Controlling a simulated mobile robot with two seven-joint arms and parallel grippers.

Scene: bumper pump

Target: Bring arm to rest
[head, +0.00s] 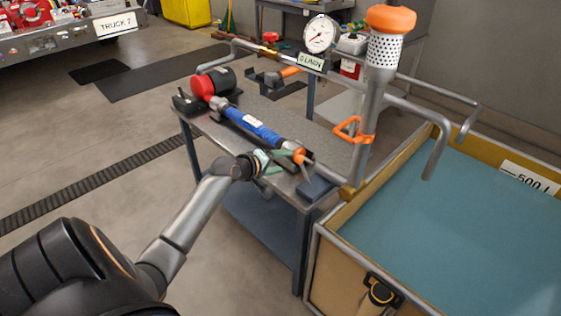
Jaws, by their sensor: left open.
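My left arm (197,212) comes in from the lower left and stretches out toward the grey bench (325,135). My left gripper (283,162) is open, with greenish fingers, over the near end of the bench. It is close to an orange-tipped part (299,155) at the near end of a blue cylindrical tool (252,124). I cannot tell whether the fingers touch that part. My right gripper is not in view.
Right of the bench stands a tan tank (328,262) of blue liquid. Metal pipework with an orange-capped strainer (384,48), an orange handle (352,130) and a gauge (320,34) rises by the bench. A red-and-black cylinder (213,84) sits at the bench's far end. Open floor lies left.

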